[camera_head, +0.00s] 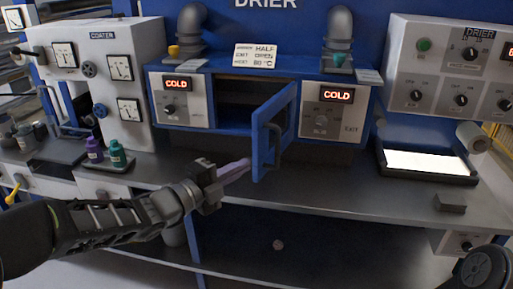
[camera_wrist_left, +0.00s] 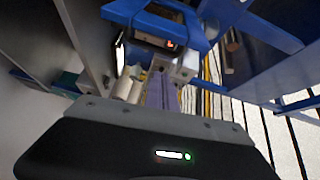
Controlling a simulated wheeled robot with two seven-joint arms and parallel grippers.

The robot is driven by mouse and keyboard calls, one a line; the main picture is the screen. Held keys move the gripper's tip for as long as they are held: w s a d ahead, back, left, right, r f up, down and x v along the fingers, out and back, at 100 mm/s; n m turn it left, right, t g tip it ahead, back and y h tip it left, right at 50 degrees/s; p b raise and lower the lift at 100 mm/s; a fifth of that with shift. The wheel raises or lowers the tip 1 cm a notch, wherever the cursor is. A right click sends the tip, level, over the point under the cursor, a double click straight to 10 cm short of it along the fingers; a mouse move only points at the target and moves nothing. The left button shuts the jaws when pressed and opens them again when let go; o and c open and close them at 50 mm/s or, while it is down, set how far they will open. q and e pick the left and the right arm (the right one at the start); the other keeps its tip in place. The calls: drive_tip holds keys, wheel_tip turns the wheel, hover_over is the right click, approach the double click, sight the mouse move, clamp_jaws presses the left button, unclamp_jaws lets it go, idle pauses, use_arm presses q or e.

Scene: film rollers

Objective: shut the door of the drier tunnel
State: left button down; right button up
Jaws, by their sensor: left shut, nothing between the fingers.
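The drier tunnel door (camera_head: 258,150) is a blue framed panel with a dark bar handle (camera_head: 278,145). It stands open, swung out toward me from the right side of the dark tunnel opening (camera_head: 235,95). My left gripper (camera_head: 245,168) is shut and empty, its fingertips just left of the door's lower free edge. I cannot tell whether they touch it. The left wrist view shows the closed purple-grey fingers (camera_wrist_left: 162,92) and blue framework (camera_wrist_left: 145,18) beyond them; I cannot tell which part is the door. My right gripper is out of view.
Grey control panels reading COLD flank the opening, left (camera_head: 188,100) and right (camera_head: 325,112). A purple bottle (camera_head: 94,150) and a teal bottle (camera_head: 117,154) stand at left. A lit white panel (camera_head: 426,162) lies at right. The grey counter (camera_head: 340,190) below the door is mostly clear.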

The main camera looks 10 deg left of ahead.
sight(255, 148)
use_arm(q)
drive_tip(key=shift+s+d+m, duration=0.1)
drive_tip(key=shift+m, duration=0.5)
drive_tip(key=w+d+p, duration=0.1)
drive_tip(key=w, duration=0.2)
drive_tip(key=w+d+p, duration=0.1)
drive_tip(key=w+p, duration=0.1)
drive_tip(key=w, duration=0.1)
drive_tip(key=w+d+p, duration=0.1)
drive_tip(key=w, duration=0.2)
drive_tip(key=shift+r, duration=0.15)
drive_tip(key=shift+w+a+p, duration=0.1)
drive_tip(key=shift+a+p, duration=0.25)
drive_tip(key=shift+a, duration=0.05)
drive_tip(key=shift+w+a, duration=0.1)
drive_tip(key=shift+a, duration=0.05)
drive_tip(key=shift+a, duration=0.15)
